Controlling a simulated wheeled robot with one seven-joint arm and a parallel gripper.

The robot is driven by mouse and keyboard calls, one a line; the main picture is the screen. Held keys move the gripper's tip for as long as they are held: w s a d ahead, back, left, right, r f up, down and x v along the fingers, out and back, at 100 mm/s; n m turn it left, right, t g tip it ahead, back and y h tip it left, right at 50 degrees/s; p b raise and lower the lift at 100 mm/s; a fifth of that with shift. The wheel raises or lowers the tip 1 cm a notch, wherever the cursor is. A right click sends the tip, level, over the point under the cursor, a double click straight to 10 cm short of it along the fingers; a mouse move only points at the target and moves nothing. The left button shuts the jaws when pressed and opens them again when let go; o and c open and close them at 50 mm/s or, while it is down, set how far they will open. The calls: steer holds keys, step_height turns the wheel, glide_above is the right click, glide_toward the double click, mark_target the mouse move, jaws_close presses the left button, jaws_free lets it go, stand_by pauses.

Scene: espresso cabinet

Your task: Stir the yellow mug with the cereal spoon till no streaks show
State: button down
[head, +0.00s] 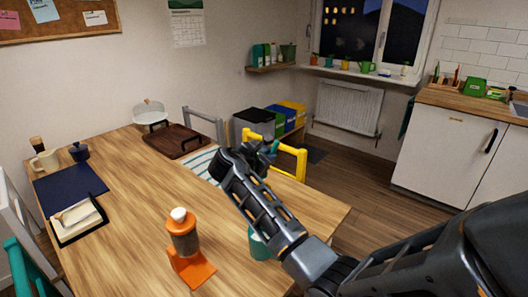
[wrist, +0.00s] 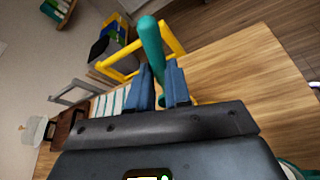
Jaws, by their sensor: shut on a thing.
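My gripper (head: 258,158) is stretched out over the far right edge of the table. In the wrist view, its blue fingers (wrist: 160,85) are shut on a thick teal rod (wrist: 152,45) with a rounded end. The rod looks like a handle; I cannot tell whether it belongs to the cereal spoon, and no spoon bowl shows. I can make out no yellow mug on the table. A cream mug (head: 47,160) stands at the table's far left. A teal vessel (head: 260,246) stands at the right edge, partly hidden by my arm.
An orange holder with a white-capped bottle (head: 184,238) stands near the front of the table (head: 130,225). A dark tray (head: 172,141) and striped cloth (head: 198,168) lie at the back. A yellow chair (head: 290,152) stands beyond the right edge. The table's middle is clear.

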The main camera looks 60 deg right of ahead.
step_height(320, 180, down, 13)
steer(key=w+b, duration=0.1)
steer(key=b, duration=0.6)
steer(key=shift+r+b, duration=0.2)
steer(key=shift+b, duration=0.2)
stand_by(0.5)
steer(key=shift+w+d, duration=0.15)
